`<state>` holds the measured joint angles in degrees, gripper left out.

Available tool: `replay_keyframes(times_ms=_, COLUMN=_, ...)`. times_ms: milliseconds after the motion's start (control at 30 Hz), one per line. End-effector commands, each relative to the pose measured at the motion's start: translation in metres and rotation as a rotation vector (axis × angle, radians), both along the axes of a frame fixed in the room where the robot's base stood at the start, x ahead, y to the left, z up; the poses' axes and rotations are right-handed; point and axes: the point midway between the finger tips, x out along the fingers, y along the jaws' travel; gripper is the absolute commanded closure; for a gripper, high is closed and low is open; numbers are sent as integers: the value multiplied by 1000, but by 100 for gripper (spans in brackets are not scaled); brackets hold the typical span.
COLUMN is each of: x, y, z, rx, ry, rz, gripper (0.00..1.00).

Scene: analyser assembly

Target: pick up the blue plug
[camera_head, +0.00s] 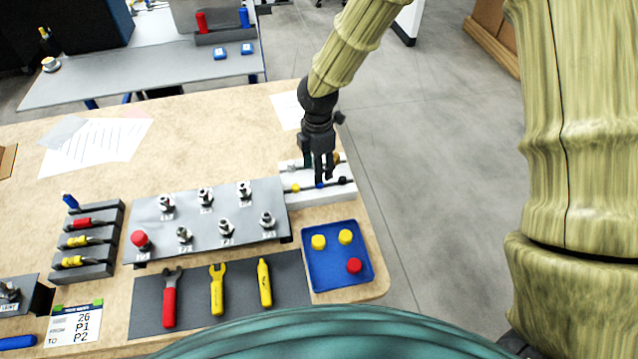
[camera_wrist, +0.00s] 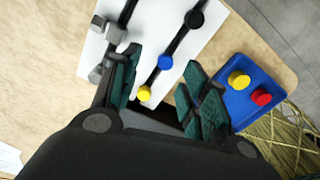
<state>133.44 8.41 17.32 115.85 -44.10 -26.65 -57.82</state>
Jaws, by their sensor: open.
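The blue plug (camera_wrist: 165,62) is a small round cap on a black strip across a white board (camera_wrist: 97,55), between a yellow plug (camera_wrist: 144,93) and a black plug (camera_wrist: 194,19). In the head view the blue plug (camera_head: 320,185) is mostly hidden by my gripper (camera_head: 323,176), which points down over the board at the table's right side. In the wrist view my gripper (camera_wrist: 163,58) is open, its green-padded fingers spread to either side of the blue plug's position. Nothing is held. The exact height above the plug is hard to tell.
A blue tray (camera_head: 337,283) with yellow and red caps stands in front of the board. A grey raised plate (camera_head: 190,228) with several metal fittings is to its left. Wrenches and a yellow tool lie on a dark mat (camera_head: 193,310). The table's right edge is close.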

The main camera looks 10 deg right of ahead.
Motion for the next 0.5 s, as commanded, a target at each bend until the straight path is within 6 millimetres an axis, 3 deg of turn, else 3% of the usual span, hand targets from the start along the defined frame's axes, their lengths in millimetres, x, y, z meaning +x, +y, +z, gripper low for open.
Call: replay_keyframes(times_ms=500, x=-4, y=-4, z=-48, rx=-1, ry=2, rz=-2, gripper=55)
